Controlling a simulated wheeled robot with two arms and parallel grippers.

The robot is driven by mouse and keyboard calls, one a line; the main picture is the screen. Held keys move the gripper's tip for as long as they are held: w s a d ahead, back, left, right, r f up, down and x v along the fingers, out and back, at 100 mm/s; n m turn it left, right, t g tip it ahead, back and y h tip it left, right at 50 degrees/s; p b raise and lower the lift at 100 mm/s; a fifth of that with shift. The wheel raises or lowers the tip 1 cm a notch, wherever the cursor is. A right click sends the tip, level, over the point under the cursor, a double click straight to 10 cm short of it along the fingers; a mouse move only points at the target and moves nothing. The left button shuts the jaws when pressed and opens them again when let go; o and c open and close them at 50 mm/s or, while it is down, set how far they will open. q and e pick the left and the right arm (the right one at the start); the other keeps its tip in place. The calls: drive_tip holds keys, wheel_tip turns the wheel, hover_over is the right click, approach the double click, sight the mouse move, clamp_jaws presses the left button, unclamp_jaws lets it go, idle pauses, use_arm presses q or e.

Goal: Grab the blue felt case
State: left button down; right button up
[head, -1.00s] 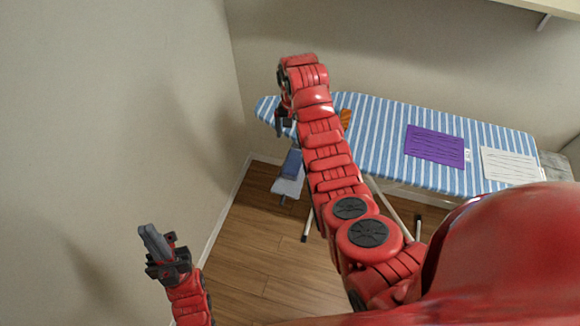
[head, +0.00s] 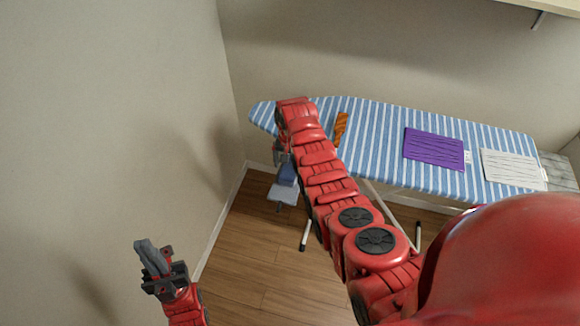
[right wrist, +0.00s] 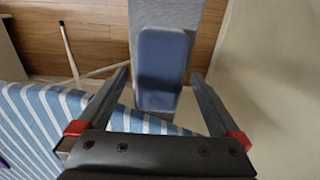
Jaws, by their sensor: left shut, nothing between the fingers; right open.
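The blue felt case (head: 288,173) lies on a grey ledge (head: 283,194) below the left end of the ironing board. In the right wrist view the case (right wrist: 163,60) is a rounded blue rectangle, with a dark shadow across it. My right gripper (right wrist: 160,74) is open, its fingers to either side of the case in that view. I cannot tell the gap left between them in depth. In the head view my right gripper (head: 279,155) is partly hidden by my arm, just above the case. My left gripper (head: 146,250) is shut and empty at the lower left.
The ironing board (head: 375,145) has a striped blue and white cover. It carries a purple towel (head: 434,148), a white towel (head: 512,167) and an orange item (head: 341,127). Walls stand close on the left and behind. The wooden floor (head: 250,240) is clear in front.

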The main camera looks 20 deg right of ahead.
drive_tip(key=shift+f, duration=0.8)
drive_tip(key=shift+c, duration=0.2)
drive_tip(key=c, duration=1.3)
drive_tip(key=shift+r, duration=0.15)
